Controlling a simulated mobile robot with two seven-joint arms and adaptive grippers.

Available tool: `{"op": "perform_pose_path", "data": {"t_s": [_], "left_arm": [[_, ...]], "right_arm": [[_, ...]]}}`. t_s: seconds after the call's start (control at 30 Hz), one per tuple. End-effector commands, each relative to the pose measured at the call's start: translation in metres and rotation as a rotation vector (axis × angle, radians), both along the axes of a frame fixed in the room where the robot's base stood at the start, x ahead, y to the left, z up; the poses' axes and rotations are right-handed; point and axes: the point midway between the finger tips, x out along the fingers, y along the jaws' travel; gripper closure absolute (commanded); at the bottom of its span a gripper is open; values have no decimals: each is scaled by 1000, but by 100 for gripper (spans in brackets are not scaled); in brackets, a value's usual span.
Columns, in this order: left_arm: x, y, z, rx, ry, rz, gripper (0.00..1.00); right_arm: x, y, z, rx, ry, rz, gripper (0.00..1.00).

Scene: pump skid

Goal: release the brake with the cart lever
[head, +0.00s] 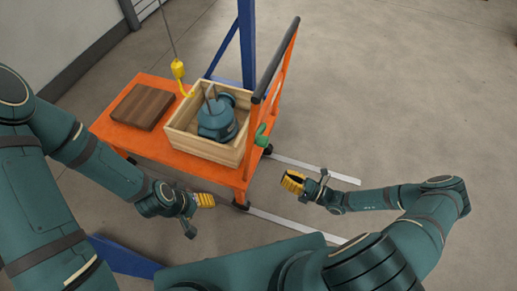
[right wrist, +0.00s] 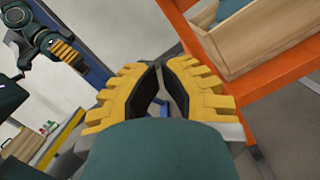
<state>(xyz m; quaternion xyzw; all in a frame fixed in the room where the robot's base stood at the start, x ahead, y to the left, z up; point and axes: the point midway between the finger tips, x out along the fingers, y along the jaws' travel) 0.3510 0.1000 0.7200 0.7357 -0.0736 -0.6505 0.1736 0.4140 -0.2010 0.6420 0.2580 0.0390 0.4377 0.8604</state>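An orange cart (head: 152,146) stands at the centre left with an upright push handle (head: 275,62) at its right end. A green lever (head: 261,135) sticks out low on that end. My right gripper (head: 291,182) is apart from the cart, nearer to me and right of the lever. In the right wrist view its fingertips (right wrist: 162,72) are almost together, with nothing between them. The lever cannot be made out there. My left gripper (head: 205,200) is in front of the cart's near edge and looks empty; its finger gap cannot be made out.
The cart carries a wooden crate (head: 190,143) with a teal pump (head: 216,120), and a brown wooden block (head: 142,106). A yellow hook (head: 179,70) hangs by the crate from a cable. A blue post (head: 247,45) stands behind. Light bars lie on the floor. Floor at right is clear.

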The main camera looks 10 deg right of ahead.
Motion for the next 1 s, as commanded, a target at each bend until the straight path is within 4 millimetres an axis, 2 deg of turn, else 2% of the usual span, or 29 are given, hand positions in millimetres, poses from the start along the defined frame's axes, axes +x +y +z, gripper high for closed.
{"op": "perform_pose_path", "data": {"t_s": [0.37,0.53,0.67,1.0], "left_arm": [[0,0,0,0,0,0,41],[0,0,-1,0,0,0,41],[0,0,-2,0,-1,0,41],[2,0,-8,1,-4,0,41]], "right_arm": [[1,-4,0,14,0,-18,100],[6,3,1,15,-1,-17,100],[18,17,5,17,-1,-17,100],[59,68,15,17,-1,-15,100]]}}
